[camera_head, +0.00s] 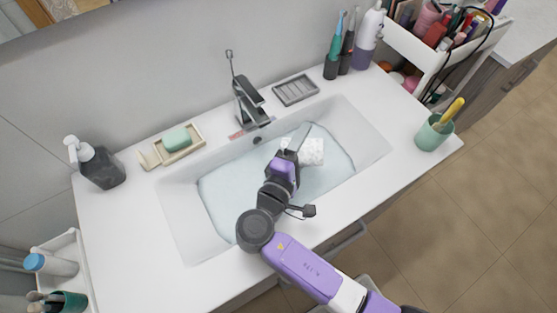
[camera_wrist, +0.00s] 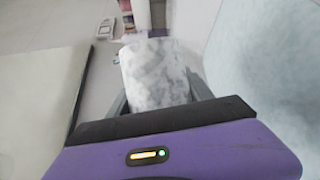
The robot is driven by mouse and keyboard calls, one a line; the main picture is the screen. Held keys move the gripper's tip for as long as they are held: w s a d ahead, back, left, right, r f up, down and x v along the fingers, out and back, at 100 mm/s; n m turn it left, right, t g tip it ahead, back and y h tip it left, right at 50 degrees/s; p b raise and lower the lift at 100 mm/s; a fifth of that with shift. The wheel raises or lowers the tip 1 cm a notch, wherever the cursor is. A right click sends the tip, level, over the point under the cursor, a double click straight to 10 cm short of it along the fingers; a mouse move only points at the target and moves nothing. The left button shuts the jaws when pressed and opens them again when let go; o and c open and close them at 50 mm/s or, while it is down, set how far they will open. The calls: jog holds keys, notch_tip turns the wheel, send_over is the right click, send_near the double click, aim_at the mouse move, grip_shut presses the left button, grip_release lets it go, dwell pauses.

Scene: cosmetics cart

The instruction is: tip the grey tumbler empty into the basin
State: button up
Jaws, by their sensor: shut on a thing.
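The tumbler (camera_head: 313,151), white and grey in a marbled pattern, is over the right half of the basin (camera_head: 375,143). It also shows in the wrist view (camera_wrist: 154,72). My gripper (camera_head: 297,151) is shut on it, with a grey finger on either side in the wrist view. The tumbler looks tilted, but its mouth and contents cannot be made out. The basin is white and holds pale blue water (camera_head: 225,200). I see no clear stream from the tumbler.
A dark faucet (camera_head: 250,103) stands behind the basin. A green soap on a dish (camera_head: 177,139) and a grey soap tray (camera_head: 296,90) lie along the back. A dark soap dispenser (camera_head: 102,168) stands left, a green cup (camera_head: 434,133) right. The front counter edge is clear.

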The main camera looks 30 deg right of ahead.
aim_at(311, 153)
jog(key=f+m+b, duration=0.1)
jog(key=s+f+m+y+b, duration=0.1)
jog(key=shift+d+b, duration=0.15)
jog(key=shift+b, duration=0.2)
jog(key=shift+s+d+m, duration=0.1)
jog(key=shift+s+m, duration=0.15)
jog(key=shift+m, duration=0.25)
jog(key=shift+s+r+y, duration=0.1)
jog(key=shift+r+y, duration=0.05)
jog(key=shift+y, duration=0.15)
jog(key=shift+s+d+f+m, duration=0.15)
jog(key=shift+s+f+m, duration=0.1)
jog(key=shift+m, duration=0.05)
jog(key=m+y, duration=0.1)
jog(key=d+m+y, duration=0.1)
jog(key=shift+f+m, duration=0.1)
jog(key=shift+m, duration=0.2)
jog(key=shift+w+r+m+y, duration=0.1)
jog(key=shift+r+m+y, duration=0.2)
jog(key=shift+m, duration=0.2)
jog(key=shift+s+d+r+m+t+y+b, duration=0.15)
jog(key=shift+d+m+t+y+b, duration=0.25)
jog(key=shift+d+m+y, duration=0.55)
jog(key=shift+s+d+r+m+t+y+b, duration=0.15)
jog(key=shift+d+m+t+y, duration=0.45)
jog(key=shift+m, duration=0.6)
jog(key=shift+s+d+m+t+y+b, duration=0.1)
jog(key=shift+d+m+t+y+b, duration=0.2)
jog(key=shift+d+m+y, duration=0.55)
jog(key=shift+s, duration=0.1)
